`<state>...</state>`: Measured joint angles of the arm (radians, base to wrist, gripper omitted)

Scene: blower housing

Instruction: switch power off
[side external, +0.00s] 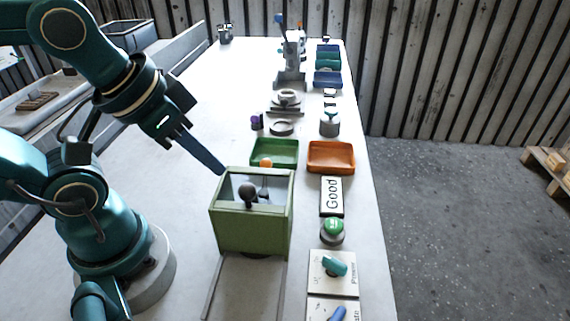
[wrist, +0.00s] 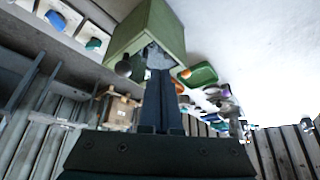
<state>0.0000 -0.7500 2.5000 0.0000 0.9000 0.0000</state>
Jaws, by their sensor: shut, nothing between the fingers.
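The power switch is a teal knob (side external: 334,266) on a white plate marked "Power" (side external: 344,287), near the front right of the table in the side view. The knob also shows at the upper left of the wrist view (wrist: 93,44). My gripper (side external: 221,171) is shut and empty, with its long fingers pointing down to the right. Its fingertips are by the top left rim of the green box (side external: 250,232), left of and behind the power knob, well apart from it. In the wrist view the shut fingers (wrist: 159,76) point towards the box.
The green box holds a dark ball-topped lever (side external: 247,193). A blue knob (side external: 338,314) sits in front of the power plate. Behind it are a green button (side external: 332,226), a "Good" sign (side external: 331,196), an orange tray (side external: 349,158) and a green tray (side external: 257,149).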

